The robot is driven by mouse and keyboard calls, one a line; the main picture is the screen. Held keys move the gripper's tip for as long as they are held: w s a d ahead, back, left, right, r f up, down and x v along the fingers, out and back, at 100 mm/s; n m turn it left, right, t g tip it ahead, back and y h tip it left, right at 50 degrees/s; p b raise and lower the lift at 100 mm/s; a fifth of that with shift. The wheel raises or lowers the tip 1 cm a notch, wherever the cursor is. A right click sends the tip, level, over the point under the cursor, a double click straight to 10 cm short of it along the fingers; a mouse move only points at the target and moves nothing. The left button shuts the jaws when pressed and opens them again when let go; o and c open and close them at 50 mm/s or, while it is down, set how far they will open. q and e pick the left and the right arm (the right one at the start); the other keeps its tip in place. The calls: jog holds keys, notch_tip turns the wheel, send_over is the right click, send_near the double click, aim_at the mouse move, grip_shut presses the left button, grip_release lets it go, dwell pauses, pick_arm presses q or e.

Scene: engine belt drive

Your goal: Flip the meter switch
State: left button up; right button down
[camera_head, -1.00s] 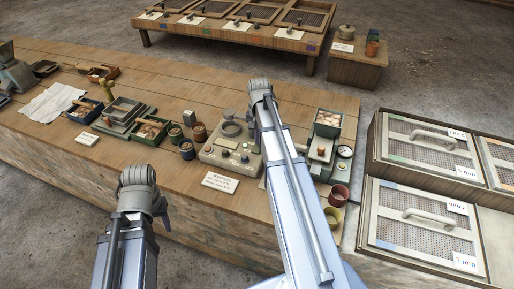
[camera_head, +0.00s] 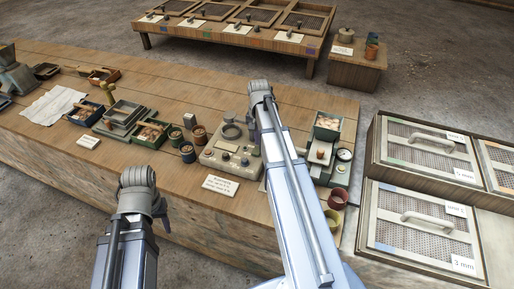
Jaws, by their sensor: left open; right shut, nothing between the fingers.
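The meter (camera_head: 213,161) is a pale box on the long wooden bench, with a dark ring on top and several small knobs along its front. I cannot tell which part is the switch or how it is set. My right gripper (camera_head: 253,124) hangs at the end of the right arm, over the meter's right edge. It is shut and empty, its fingertips mostly hidden by the arm. Whether it touches the meter cannot be told. My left gripper (camera_head: 163,214) is open, low in front of the bench's front edge and away from the meter, its fingers barely visible.
A label card (camera_head: 220,185) lies before the meter. Small pots (camera_head: 187,152) stand left of it. A green box (camera_head: 327,126) and a red cup (camera_head: 339,198) stand to its right, beyond my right arm. Framed mesh boxes (camera_head: 421,217) stand at the right.

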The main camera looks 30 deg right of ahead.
aim_at(258, 148)
notch_tip(258, 148, up, 5)
jog(key=p, duration=0.4)
jog(key=shift+r+p, duration=0.1)
jog(key=shift+p, duration=0.2)
jog(key=s+a+n, duration=0.4)
jog(key=s+a, duration=0.1)
jog(key=a, duration=0.5)
jog(key=s+a+n, duration=0.5)
jog(key=s+a, duration=0.1)
jog(key=a, duration=0.4)
jog(key=s+a+n+h, duration=0.1)
jog(key=s+a+n, duration=0.3)
jog(key=a, duration=0.6)
jog(key=shift+s+a+n, duration=0.25)
jog(key=shift+s+n, duration=0.15)
jog(key=shift+s, duration=0.4)
jog(key=shift+d+r, duration=0.1)
